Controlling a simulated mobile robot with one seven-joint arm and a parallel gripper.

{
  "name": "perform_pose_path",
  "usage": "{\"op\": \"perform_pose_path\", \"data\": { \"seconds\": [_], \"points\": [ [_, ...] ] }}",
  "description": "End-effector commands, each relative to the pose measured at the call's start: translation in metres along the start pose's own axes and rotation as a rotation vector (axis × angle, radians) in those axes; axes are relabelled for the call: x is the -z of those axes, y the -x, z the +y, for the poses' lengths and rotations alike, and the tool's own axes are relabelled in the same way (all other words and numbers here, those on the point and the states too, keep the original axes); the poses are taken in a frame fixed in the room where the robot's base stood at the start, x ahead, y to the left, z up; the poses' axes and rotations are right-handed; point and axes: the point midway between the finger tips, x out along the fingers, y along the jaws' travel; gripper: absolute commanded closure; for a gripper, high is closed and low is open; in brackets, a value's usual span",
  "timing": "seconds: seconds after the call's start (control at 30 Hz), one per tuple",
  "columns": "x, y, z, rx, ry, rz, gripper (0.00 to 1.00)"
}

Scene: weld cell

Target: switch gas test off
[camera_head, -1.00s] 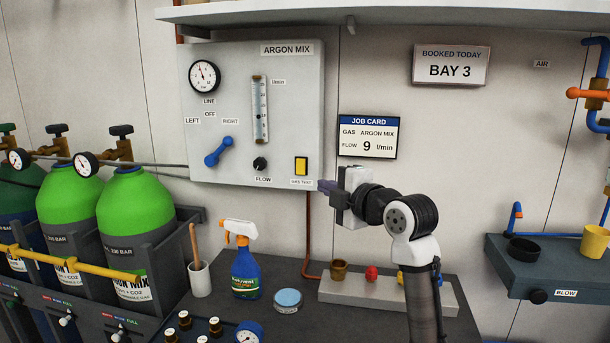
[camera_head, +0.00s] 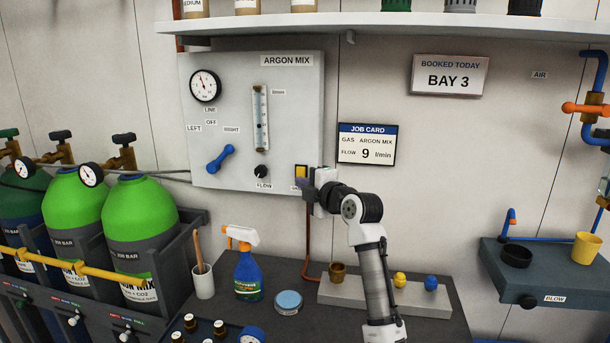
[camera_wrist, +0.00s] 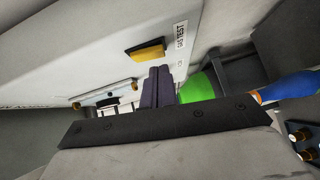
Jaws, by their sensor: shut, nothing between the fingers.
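The gas test switch (camera_head: 301,171) is a yellow rocker in a dark frame at the lower right of the grey ARGON MIX panel (camera_head: 224,80). It also shows in the wrist view (camera_wrist: 147,49), beside its GAS TEST label (camera_wrist: 181,35). My gripper (camera_head: 304,185) is shut and empty, at the panel's lower right corner. In the head view its fingers overlap the switch's lower edge and hide part of the label. In the wrist view the shut fingers (camera_wrist: 158,82) are a little apart from the switch. I cannot tell whether anything touches the panel.
A blue selector lever (camera_head: 221,158) and a black flow knob (camera_head: 261,171) are left of the switch. A copper pipe (camera_head: 308,240) runs down below the panel. A spray bottle (camera_head: 246,272) and a low block (camera_head: 352,294) stand on the bench below.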

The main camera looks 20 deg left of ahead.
Motion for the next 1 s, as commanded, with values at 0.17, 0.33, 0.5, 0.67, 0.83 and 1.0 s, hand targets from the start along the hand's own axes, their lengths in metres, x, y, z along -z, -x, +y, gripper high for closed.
{"op": "perform_pose_path", "data": {
  "seconds": [0.17, 0.33, 0.5, 0.67, 0.83, 1.0],
  "points": [
    [-0.007, -0.006, 0.001, -0.001, 0.000, -0.001, 1.00],
    [-0.008, -0.007, 0.000, -0.001, 0.000, -0.001, 1.00],
    [-0.008, -0.007, 0.000, -0.001, 0.000, 0.000, 1.00],
    [-0.009, -0.009, -0.005, -0.014, 0.013, 0.000, 1.00],
    [-0.011, -0.010, -0.001, -0.031, 0.029, 0.000, 1.00],
    [-0.011, -0.010, -0.002, -0.029, 0.029, 0.000, 1.00]
  ]
}}
